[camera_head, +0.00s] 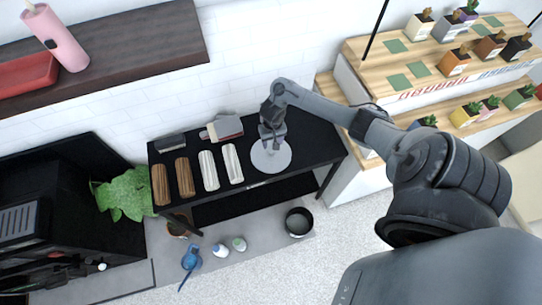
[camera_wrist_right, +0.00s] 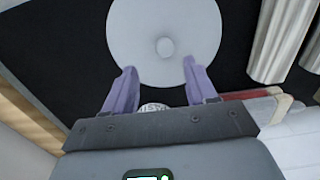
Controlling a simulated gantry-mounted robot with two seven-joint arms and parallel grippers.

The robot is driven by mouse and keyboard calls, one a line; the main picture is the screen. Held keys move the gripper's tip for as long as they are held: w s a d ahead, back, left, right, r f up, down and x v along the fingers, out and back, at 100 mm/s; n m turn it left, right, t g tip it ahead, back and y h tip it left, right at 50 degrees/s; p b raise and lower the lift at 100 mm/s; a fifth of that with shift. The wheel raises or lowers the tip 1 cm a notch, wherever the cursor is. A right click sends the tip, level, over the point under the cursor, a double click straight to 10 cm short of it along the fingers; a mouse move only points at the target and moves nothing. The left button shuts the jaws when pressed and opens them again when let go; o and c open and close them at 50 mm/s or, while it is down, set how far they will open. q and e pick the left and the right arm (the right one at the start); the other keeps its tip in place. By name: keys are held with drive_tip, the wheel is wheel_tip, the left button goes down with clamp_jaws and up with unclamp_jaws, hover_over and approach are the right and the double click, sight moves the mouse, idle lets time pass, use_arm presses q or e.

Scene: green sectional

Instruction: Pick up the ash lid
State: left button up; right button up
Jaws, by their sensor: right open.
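The ash lid (camera_head: 281,163) is a pale grey round disc on the black table. In the right wrist view the lid (camera_wrist_right: 135,30) shows a small round knob at its centre. My right gripper (camera_head: 270,146) is over the lid in the head view and hides part of it. In the wrist view my right gripper (camera_wrist_right: 160,68) is open, with nothing between its fingers. Its two fingertips overlap the lid's near edge in the picture, one on each side of the knob's line. Whether they touch the lid cannot be told. My left gripper is not in view.
Two white fluted pieces (camera_head: 209,170) and two brown ones (camera_head: 185,177) lie left of the lid on the black table (camera_head: 310,150). Books (camera_head: 226,127) lie near the wall. A wooden shelf unit (camera_head: 410,65) with potted plants stands at right.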

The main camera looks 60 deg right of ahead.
sight(271, 151)
drive_tip(key=shift+f, duration=0.45)
drive_tip(key=f+b, duration=0.1)
drive_tip(key=f, duration=0.1)
drive_tip(key=a+f, duration=0.1)
drive_tip(key=f, duration=0.1)
drive_tip(key=shift+b, duration=0.4)
drive_tip(key=shift+f, duration=0.4)
drive_tip(key=shift+d, duration=0.1)
drive_tip(key=shift+c, duration=0.3)
clamp_jaws()
